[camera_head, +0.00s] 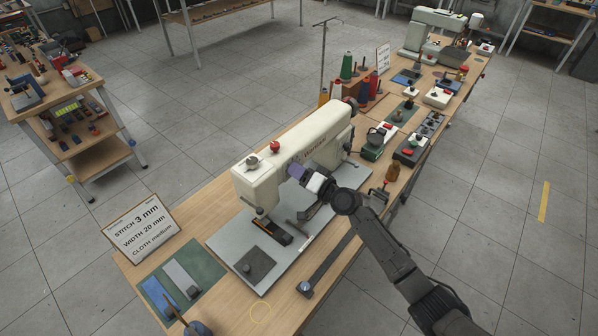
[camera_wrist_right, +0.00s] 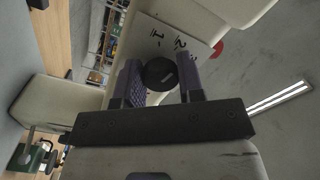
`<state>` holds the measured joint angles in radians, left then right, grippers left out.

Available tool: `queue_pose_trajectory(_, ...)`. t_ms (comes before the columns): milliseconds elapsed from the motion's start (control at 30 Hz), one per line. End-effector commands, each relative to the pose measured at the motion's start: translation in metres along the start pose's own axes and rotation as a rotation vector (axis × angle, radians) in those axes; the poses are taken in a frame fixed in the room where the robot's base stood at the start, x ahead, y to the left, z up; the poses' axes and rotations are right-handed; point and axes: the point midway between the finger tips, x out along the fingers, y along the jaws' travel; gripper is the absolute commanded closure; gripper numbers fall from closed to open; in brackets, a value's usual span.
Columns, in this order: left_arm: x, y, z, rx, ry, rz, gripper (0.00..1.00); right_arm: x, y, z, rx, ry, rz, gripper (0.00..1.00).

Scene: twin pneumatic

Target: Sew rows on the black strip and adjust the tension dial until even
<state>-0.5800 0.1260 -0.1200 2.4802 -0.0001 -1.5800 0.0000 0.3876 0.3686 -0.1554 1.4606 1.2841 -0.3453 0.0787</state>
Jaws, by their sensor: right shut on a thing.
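The cream sewing machine (camera_head: 295,145) stands on a grey base plate (camera_head: 225,236) on the wooden bench. My right gripper (camera_head: 293,171) reaches the front face of its arm. In the right wrist view its two purple fingers are shut on a round black tension dial (camera_wrist_right: 159,73), one finger on each side. A pale scale plate with handwritten numbers (camera_wrist_right: 165,36) lies behind the dial. A dark strip-like piece (camera_head: 277,232) lies near the needle end; I cannot tell whether it is the black strip. My left gripper is out of view.
A sign (camera_head: 140,228) reads stitch 3 mm, width 20 mm, cloth medium. A green mat (camera_head: 205,262) holds blue and grey strips. A dark block (camera_head: 255,264) sits on the base plate. Thread cones (camera_head: 347,67) and small devices crowd the bench behind.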

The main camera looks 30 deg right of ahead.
Motion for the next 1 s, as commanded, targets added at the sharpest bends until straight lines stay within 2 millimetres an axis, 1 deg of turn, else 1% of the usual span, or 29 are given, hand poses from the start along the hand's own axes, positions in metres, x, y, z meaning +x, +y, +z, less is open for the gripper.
queue_pose_trajectory(133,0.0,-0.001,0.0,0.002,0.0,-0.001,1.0,0.0,0.0,0.0,0.0,0.0,0.0,0.88)
queue_pose_trajectory(167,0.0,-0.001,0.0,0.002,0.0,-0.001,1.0,0.0,0.0,0.0,0.0,0.0,0.0,0.64)
queue_pose_trajectory(400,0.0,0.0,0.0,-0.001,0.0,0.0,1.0,0.0,0.0,0.0,-0.001,0.0,0.0,0.41)
queue_pose_trajectory(433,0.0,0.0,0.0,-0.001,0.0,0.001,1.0,0.0,0.0,0.0,-0.001,0.0,0.0,0.39)
queue_pose_trajectory(667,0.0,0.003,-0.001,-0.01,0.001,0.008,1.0,-0.001,0.0,0.0,-0.001,0.0,0.0,0.39)
queue_pose_trajectory(767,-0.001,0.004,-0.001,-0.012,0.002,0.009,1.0,-0.006,0.0,0.0,-0.002,0.0,0.001,0.39)
queue_pose_trajectory(867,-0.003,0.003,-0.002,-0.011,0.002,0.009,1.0,-0.018,0.0,0.0,-0.001,-0.001,0.001,0.39)
queue_pose_trajectory(1000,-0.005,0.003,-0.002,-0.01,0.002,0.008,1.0,-0.045,0.001,0.001,-0.002,-0.002,0.002,0.39)
